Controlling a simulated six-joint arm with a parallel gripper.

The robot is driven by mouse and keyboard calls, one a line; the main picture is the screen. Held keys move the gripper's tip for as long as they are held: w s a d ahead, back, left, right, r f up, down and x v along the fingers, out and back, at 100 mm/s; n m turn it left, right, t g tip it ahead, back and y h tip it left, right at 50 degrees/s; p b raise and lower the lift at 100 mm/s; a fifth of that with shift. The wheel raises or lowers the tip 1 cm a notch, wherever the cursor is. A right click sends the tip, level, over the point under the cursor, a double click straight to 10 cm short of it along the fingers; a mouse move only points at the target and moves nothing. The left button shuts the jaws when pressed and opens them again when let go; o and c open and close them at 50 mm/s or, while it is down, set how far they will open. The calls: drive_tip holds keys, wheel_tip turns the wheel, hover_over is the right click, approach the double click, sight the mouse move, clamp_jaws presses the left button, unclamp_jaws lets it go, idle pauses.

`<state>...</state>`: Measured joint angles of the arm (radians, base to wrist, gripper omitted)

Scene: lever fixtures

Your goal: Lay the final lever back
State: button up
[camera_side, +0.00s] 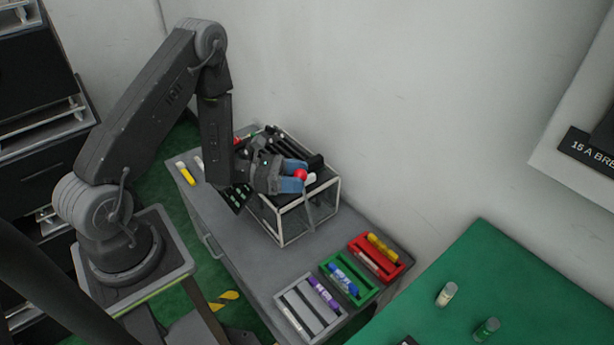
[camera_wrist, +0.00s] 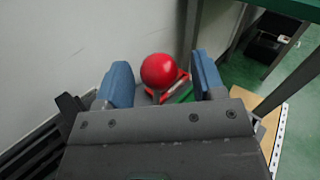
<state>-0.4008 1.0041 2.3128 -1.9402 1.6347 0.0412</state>
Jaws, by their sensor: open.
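The lever has a red ball knob (camera_side: 300,174) and a grey bar that runs down the front of a clear-walled, black-topped fixture box (camera_side: 290,222). My gripper (camera_side: 292,175) is open at the knob, with its blue fingertips close to it. In the wrist view the red knob (camera_wrist: 159,71) sits between the two spread blue fingers, with gaps visible on both sides. The knob hides most of the lever's bar there. Another small red spot shows behind my wrist in the side view; other levers are mostly hidden by my arm.
The fixture box stands on a grey bench (camera_side: 250,262). Red (camera_side: 402,268), green (camera_side: 371,297) and grey (camera_side: 288,298) trays with markers lie to its front right. A yellow marker (camera_side: 186,174) lies at the left end. A green table (camera_side: 490,280) stands at right; a wall is behind.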

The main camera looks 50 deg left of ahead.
drive_tip(key=shift+x, duration=1.3)
drive_tip(key=shift+c, duration=0.2)
drive_tip(key=shift+w, duration=0.1)
clamp_jaws()
